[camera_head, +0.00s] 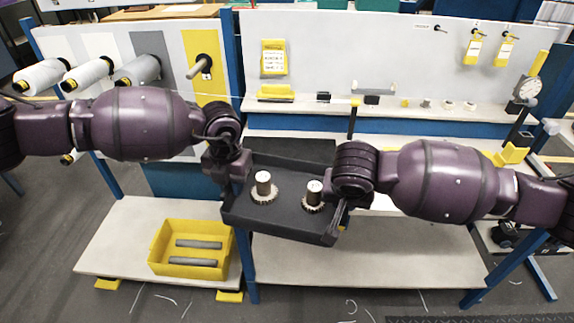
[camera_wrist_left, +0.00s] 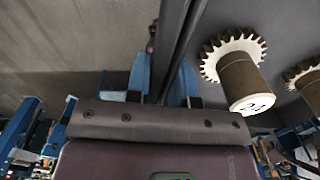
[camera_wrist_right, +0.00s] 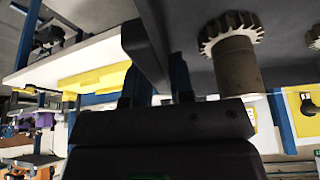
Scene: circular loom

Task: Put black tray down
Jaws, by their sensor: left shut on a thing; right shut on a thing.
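The black tray (camera_head: 270,222) is held up in the middle of the head view, in front of the workbench. Two gear parts stand on it, a left one (camera_head: 264,188) and a right one (camera_head: 313,196), each a toothed ring with a cylinder. My left gripper (camera_head: 236,180) is shut on the tray's left side wall, which also shows in the left wrist view (camera_wrist_left: 182,45). My right gripper (camera_head: 341,208) is shut on the tray's right side wall, also seen in the right wrist view (camera_wrist_right: 150,45). The fingertips are largely hidden in the head view.
The lower shelf (camera_head: 350,262) behind and below the tray is mostly bare. A yellow bin (camera_head: 158,262) with dark rods stands on the low left shelf. A blue post (camera_head: 246,265) rises near the tray's left. The upper bench ledge (camera_head: 400,112) holds small parts.

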